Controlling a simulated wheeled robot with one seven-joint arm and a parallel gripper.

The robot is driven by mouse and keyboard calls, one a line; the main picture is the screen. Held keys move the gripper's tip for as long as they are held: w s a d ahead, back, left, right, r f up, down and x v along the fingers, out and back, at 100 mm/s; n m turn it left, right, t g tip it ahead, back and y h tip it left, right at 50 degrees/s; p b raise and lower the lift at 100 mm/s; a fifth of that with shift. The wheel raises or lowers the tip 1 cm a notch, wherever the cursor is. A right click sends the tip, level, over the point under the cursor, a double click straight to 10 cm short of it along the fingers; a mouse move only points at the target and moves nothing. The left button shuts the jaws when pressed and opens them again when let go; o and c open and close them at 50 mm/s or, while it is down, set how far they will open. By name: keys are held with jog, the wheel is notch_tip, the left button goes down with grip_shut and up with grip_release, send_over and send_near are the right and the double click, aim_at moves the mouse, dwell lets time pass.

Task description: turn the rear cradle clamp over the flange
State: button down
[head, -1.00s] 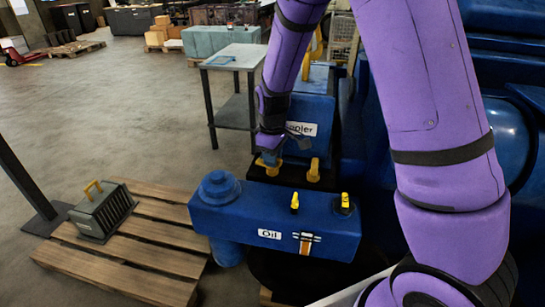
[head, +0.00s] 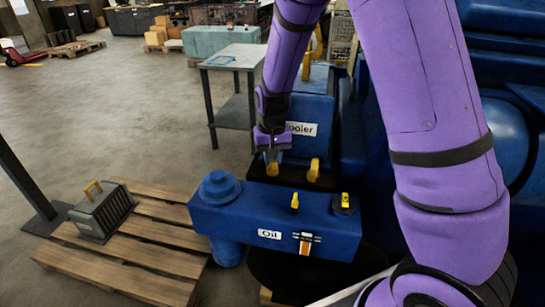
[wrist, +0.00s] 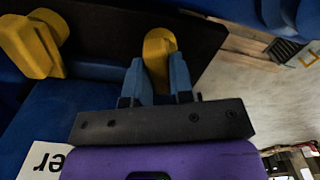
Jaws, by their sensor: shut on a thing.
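A yellow cradle clamp (head: 272,169) stands at the left of the blue cooler's foot, and its top shows in the wrist view (wrist: 158,50). My gripper (head: 272,155) is above it, with its two blue fingers (wrist: 158,82) shut on the clamp from either side. A second yellow clamp (head: 314,170) stands to the right, apart from my gripper; it also shows at the left of the wrist view (wrist: 32,48). The blue cooler (head: 316,112) carries a white label. My gripper hides part of the held clamp and the flange edge under it.
The blue oil unit (head: 250,215) with yellow clamps (head: 295,202) on top stands in front. A pallet (head: 120,275) with a grey finned unit (head: 102,212) lies at left. A metal table (head: 236,60) stands behind.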

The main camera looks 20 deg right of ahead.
jog(key=shift+m, duration=2.2)
jog(key=c, duration=1)
grip_release()
notch_tip(320, 180, up, 10)
jog(key=shift+f, duration=0.15)
jog(key=shift+r, duration=0.55)
